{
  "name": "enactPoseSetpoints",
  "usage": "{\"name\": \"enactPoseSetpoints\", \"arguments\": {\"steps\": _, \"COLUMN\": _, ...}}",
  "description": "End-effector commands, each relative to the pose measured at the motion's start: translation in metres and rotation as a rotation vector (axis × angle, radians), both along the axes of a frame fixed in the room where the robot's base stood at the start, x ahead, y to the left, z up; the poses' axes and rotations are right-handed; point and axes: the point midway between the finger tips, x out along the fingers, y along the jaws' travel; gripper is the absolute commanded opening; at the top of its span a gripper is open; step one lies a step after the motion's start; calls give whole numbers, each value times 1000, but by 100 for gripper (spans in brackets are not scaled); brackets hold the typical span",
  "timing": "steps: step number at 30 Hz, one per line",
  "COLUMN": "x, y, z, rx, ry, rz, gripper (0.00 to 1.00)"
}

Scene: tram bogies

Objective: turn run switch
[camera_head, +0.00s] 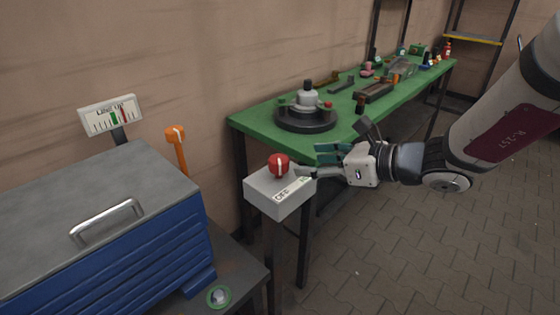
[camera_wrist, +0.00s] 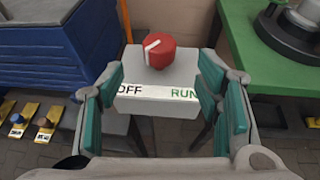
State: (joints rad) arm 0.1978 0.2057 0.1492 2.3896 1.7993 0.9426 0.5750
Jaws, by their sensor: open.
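The run switch is a red knob (camera_head: 279,165) with a white pointer line, on top of a light grey box (camera_head: 264,188) on a stand. In the wrist view the knob (camera_wrist: 160,52) sits ahead, with its white line pointing to the upper left of the knob face. A white label strip (camera_wrist: 150,91) on the box reads OFF on the left and RUN on the right. My gripper (camera_head: 317,164) is open beside the box, to the right of the knob. In the wrist view its teal-padded fingers (camera_wrist: 160,93) are spread either side, with the knob beyond them and not touched.
A green workbench (camera_head: 345,112) with a round fixture (camera_head: 306,114) and several parts stands behind. A blue cabinet (camera_head: 120,255) with a metal handle fills the left. An orange lever (camera_head: 177,148) and a gauge sign (camera_head: 110,115) stand near it. Paved floor is clear at right.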

Motion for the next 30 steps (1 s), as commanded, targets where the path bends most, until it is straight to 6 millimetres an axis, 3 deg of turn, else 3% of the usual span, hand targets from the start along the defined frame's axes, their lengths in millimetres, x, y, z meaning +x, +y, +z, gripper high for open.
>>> {"name": "enactPoseSetpoints", "arguments": {"steps": 9, "x": 31, "y": 50, "z": -27, "rx": -1, "ry": 1, "rz": 5, "gripper": 59}}
{"name": "enactPoseSetpoints", "arguments": {"steps": 15, "x": 46, "y": 72, "z": -37, "rx": -1, "ry": 0, "rz": 3, "gripper": 59}}
{"name": "enactPoseSetpoints", "arguments": {"steps": 30, "x": 53, "y": 83, "z": -41, "rx": -2, "ry": -1, "rz": 2, "gripper": 56}}
